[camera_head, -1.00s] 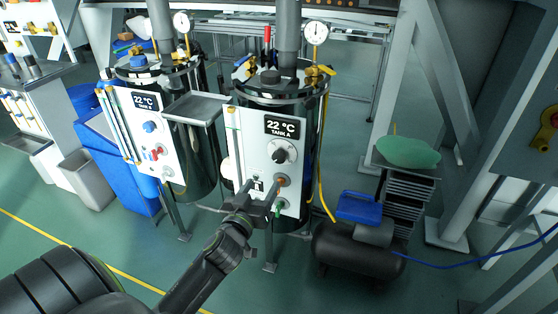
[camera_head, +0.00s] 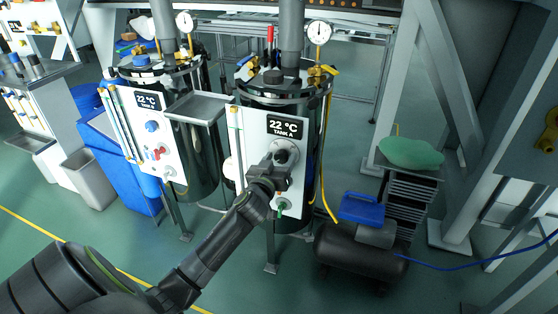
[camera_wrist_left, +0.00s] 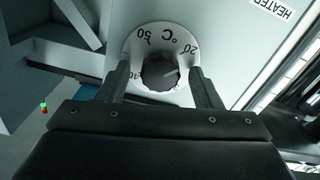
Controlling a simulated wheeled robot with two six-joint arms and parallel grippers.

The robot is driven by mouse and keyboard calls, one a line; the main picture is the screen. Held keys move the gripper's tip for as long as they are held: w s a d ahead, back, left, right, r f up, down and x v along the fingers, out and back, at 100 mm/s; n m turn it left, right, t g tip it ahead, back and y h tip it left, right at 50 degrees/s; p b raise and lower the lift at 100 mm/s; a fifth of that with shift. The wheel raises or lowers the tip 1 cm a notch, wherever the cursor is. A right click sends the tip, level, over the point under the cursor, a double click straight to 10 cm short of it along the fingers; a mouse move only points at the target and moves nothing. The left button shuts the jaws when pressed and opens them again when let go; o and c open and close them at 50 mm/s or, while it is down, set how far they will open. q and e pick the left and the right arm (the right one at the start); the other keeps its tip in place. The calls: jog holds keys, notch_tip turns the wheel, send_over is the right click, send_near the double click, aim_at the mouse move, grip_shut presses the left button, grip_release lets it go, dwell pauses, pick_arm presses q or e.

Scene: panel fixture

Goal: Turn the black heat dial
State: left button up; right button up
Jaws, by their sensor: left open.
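The black heat dial (camera_wrist_left: 160,74) sits on a round white scale plate (camera_wrist_left: 150,42) marked with °C numbers. In the left wrist view it lies between the two fingers of my left gripper (camera_wrist_left: 157,80), which are open on either side of it, and a gap shows at each finger. In the head view my left gripper (camera_head: 276,162) is in front of the tank A panel, just below the 22 °C display (camera_head: 284,127). It hides most of the dial there; part of the white scale plate (camera_head: 288,147) shows above it. My right gripper is not in view.
A green knob (camera_head: 281,205) is low on the same panel. Tank B's panel (camera_head: 148,120) and a grey tray (camera_head: 198,107) are to the left. A yellow hose (camera_head: 324,180) and a black compressor tank (camera_head: 360,258) are to the right.

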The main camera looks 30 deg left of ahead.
pick_arm(q)
jog(key=shift+c, duration=0.3)
jog(key=c, duration=0.9)
jog(key=shift+c, duration=0.2)
